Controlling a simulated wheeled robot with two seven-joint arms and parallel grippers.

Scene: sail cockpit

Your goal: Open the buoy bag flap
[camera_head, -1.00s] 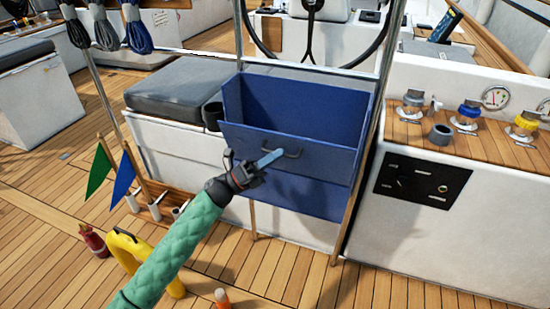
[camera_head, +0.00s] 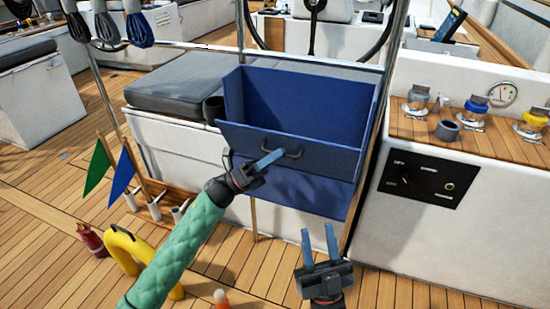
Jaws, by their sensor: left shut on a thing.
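The buoy bag (camera_head: 300,105) is a blue open-topped box hung between posts in the middle of the head view. Its front flap (camera_head: 240,136) leans outward at the top and bears a dark handle (camera_head: 293,154). My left gripper (camera_head: 268,160) is at the flap's front, shut on the handle. My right gripper (camera_head: 320,243) is below the bag, in front of it and apart from it. Its two blue fingers are spread and empty. The bag's inside looks empty where it shows.
A grey cushioned bench (camera_head: 180,85) stands left of the bag. A white console (camera_head: 450,230) with a black panel (camera_head: 428,180) and several winch-like fittings stands at right.

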